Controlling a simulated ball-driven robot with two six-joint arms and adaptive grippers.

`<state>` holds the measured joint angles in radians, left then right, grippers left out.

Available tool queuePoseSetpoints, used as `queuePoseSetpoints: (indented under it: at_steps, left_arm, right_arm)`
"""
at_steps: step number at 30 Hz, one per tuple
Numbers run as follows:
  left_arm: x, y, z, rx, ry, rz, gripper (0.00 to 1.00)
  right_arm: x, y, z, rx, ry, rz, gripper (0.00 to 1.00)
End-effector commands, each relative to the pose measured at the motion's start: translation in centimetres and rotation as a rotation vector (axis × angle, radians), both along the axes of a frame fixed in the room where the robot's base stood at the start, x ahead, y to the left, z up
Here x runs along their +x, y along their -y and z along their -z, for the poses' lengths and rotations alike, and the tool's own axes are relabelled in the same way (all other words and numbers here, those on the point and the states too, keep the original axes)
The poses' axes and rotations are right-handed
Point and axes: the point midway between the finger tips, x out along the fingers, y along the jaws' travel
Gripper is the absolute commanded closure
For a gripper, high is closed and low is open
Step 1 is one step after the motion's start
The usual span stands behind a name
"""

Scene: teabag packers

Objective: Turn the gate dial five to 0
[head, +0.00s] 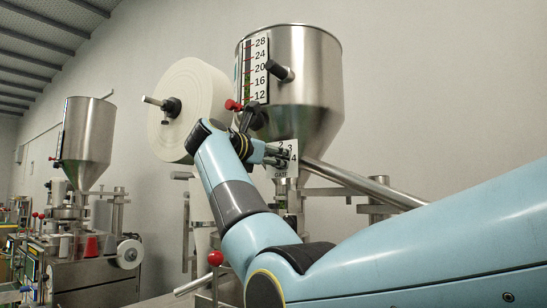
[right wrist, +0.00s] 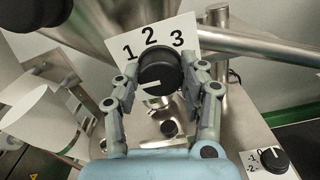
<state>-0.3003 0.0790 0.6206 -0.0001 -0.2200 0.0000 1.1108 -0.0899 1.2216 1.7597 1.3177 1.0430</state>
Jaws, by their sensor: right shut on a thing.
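The gate dial (right wrist: 160,66) is a round black knob with a white pointer line. It sits on a white plate (right wrist: 192,40) where 1, 2 and 3 show in the right wrist view. The pointer line lies on the knob's lower left part, away from those three numbers. My left gripper is out of view.
A steel hopper (head: 310,75) with a scale from 12 to 28 stands above the plate. A white paper roll (head: 205,105) is left of it. A slanted steel tube (head: 360,182) runs right. A second small dial (right wrist: 275,161) sits lower right. Another machine (head: 82,145) stands far left.

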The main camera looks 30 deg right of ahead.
Motion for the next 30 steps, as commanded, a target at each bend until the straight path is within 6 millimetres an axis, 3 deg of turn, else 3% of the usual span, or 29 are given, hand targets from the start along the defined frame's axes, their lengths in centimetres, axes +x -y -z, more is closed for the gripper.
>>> queuePoseSetpoints:
  at_steps: [11, 30]
  left_arm:
    - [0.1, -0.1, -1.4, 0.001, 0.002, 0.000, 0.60]
    - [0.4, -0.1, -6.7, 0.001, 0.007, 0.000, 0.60]
  right_arm:
    - [0.1, -0.1, -0.2, -0.063, -0.151, -0.001, 0.90]
    - [0.3, -0.1, -0.4, -0.291, -0.702, -0.001, 0.90]
